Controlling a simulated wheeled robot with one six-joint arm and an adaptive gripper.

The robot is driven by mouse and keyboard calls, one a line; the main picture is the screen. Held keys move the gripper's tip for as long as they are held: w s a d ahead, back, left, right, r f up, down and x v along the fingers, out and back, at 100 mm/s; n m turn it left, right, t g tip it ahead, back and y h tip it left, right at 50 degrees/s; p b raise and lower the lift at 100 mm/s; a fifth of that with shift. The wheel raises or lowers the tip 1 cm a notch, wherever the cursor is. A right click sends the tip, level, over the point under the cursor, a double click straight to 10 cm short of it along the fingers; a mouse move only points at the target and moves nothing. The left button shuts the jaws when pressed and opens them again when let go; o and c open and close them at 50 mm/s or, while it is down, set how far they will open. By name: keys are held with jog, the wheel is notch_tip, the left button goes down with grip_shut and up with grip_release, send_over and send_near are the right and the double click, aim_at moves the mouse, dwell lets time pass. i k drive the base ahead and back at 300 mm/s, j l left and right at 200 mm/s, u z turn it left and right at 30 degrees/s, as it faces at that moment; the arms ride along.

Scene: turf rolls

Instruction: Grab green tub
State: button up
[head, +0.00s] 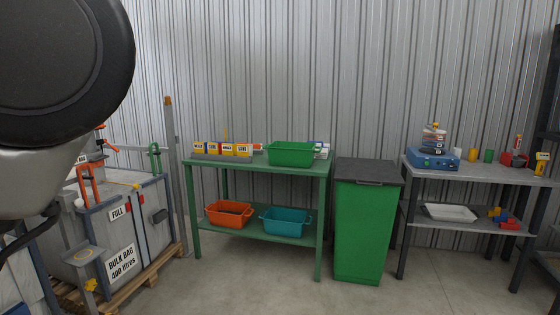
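A green tub (291,153) with end handles stands on the top of a green table (260,172), towards its right end. Its front side faces me, and I cannot see what is inside. My arm fills the upper left of the head view as a large dark and grey shape close to the camera. My gripper is not visible, so its distance from the tub cannot be told.
A row of labelled boxes (222,151) stands left of the tub. An orange tub (228,213) and a teal tub (286,221) sit on the lower shelf. A green bin (361,225) stands right of the table. The floor in front is clear.

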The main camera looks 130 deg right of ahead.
aim_at(299, 155)
jog(key=z, duration=4.4)
jog(key=i+l, duration=0.15)
jog(key=i, duration=0.3)
jog(key=i+l+u, duration=0.1)
jog(key=i, duration=0.4)
jog(key=i+l, duration=0.15)
jog(key=i, duration=0.3)
jog(key=i+l+u, duration=0.1)
jog(key=i, duration=0.35)
jog(key=i+l, duration=0.3)
jog(key=i, duration=0.15)
jog(key=i+l+u, duration=0.1)
jog(key=i, duration=0.35)
jog(key=l, duration=0.1)
